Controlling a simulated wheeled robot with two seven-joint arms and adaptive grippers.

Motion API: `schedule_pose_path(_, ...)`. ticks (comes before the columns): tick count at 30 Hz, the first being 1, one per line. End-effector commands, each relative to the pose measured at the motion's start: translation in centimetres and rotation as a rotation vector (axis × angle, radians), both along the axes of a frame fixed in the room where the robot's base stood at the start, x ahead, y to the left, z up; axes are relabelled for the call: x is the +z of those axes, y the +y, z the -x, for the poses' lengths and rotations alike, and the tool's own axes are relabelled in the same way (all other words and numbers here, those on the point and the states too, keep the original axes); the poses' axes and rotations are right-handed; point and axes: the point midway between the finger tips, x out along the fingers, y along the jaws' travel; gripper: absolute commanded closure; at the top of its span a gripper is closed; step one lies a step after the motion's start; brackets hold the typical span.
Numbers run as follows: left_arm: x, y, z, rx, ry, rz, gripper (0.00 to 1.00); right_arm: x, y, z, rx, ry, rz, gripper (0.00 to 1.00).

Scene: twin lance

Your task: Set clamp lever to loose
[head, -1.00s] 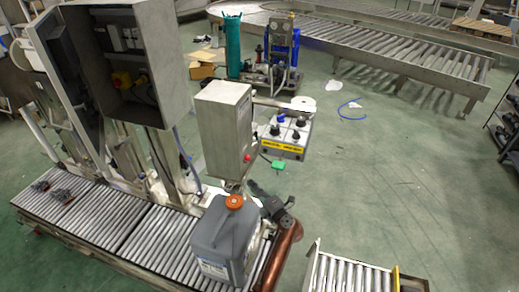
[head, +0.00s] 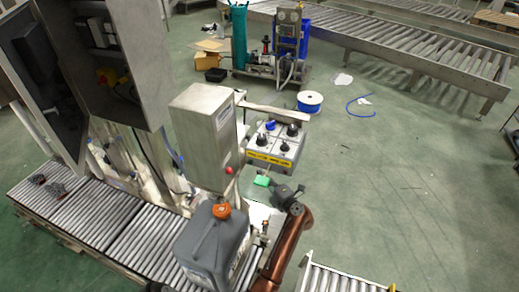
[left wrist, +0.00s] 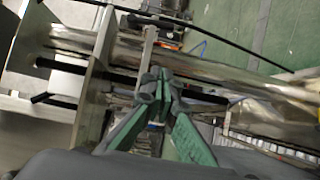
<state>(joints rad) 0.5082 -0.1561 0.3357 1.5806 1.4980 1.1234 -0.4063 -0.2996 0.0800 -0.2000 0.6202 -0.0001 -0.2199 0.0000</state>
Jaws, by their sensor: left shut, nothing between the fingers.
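My left gripper (head: 283,191) is dark, at the end of a copper-coloured arm, below the control box and right of the grey jerrycan (head: 212,246) in the head view. In the left wrist view its green fingers (left wrist: 160,84) are shut with their dark tips together and nothing held. Ahead of them are shiny metal tubes and a thin upright bar (left wrist: 148,47). Black rods (left wrist: 60,66) stick out at the left. I cannot tell for certain which part is the clamp lever. My right gripper is not in view.
A steel cabinet (head: 203,135) stands behind the orange-capped jerrycan. A roller conveyor (head: 95,222) runs left. Open green floor lies to the right.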

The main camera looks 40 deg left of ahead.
Motion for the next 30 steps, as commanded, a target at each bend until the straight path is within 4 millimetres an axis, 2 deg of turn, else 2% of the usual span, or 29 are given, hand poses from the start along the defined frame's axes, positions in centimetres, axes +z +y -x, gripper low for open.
schedule_pose_path(12,0.0,-0.1,-0.1,-0.002,0.000,0.000,1.00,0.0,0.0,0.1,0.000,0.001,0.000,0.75)
schedule_pose_path(17,0.0,0.8,-0.3,0.000,0.000,-0.002,1.00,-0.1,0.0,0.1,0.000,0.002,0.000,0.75)
schedule_pose_path(20,0.0,2.3,-0.6,0.002,0.000,-0.003,1.00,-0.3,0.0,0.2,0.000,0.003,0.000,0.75)
schedule_pose_path(30,-0.2,9.0,-2.5,0.002,0.001,-0.003,1.00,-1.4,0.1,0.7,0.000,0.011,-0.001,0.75)
